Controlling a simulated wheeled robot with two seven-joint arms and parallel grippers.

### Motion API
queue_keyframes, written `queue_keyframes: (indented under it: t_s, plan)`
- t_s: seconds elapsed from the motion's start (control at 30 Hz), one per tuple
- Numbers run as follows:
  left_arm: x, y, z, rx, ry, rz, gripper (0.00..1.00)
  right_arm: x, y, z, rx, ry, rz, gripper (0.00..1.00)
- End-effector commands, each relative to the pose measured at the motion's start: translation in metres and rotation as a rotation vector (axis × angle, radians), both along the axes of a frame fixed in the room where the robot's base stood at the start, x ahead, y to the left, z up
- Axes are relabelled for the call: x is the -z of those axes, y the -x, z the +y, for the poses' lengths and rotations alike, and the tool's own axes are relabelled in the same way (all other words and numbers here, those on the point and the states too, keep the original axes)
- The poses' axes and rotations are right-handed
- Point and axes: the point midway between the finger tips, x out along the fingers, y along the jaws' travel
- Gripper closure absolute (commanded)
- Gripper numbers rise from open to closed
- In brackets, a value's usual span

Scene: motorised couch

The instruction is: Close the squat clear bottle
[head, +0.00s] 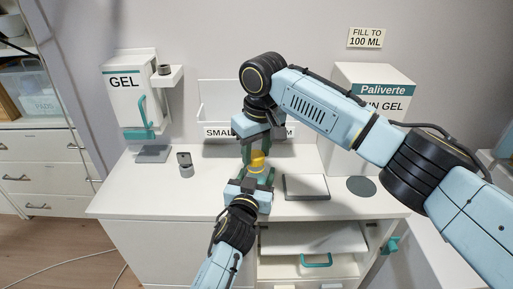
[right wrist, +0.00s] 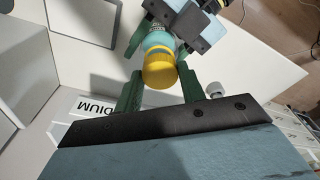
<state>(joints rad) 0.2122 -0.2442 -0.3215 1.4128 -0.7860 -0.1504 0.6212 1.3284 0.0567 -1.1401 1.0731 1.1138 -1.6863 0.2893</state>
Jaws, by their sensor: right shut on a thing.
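The bottle (right wrist: 157,41) shows teal in the right wrist view, with a yellow cap (right wrist: 160,70) at its near end. In the head view the yellow cap (head: 258,158) is over the counter's middle, and the bottle is mostly hidden by the grippers. My right gripper (head: 257,153) points down from above and is shut on the cap; its green fingers (right wrist: 160,88) flank it. My left gripper (head: 259,177) comes from the front, lower down, with its fingers on both sides of the bottle body. The cap touches the bottle; I cannot tell how tightly it sits.
A small grey piece (head: 185,164) stands on the counter (head: 215,170), left of the grippers. A dark-edged pad (head: 306,187) and grey disc (head: 361,186) lie to the right. A GEL dispenser (head: 125,98) and a Paliverte dispenser (head: 350,80) stand behind. A drawer (head: 316,239) is below.

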Motion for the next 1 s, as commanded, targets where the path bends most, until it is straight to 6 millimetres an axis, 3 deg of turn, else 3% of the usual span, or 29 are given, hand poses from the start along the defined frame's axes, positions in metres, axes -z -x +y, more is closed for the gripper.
queue_keyframes:
  t_s: [0.9,0.93,1.0]
  plan:
    - [0.000,0.000,0.000,0.000,0.000,0.000,0.87,0.012,0.000,0.000,-0.007,0.001,0.002,0.81]
    - [0.000,0.000,0.000,0.000,0.000,0.000,1.00,0.011,0.000,0.000,-0.006,0.000,0.001,0.81]
    - [0.000,0.000,0.000,0.000,0.000,0.000,1.00,0.011,0.000,0.000,0.005,0.001,0.001,0.81]
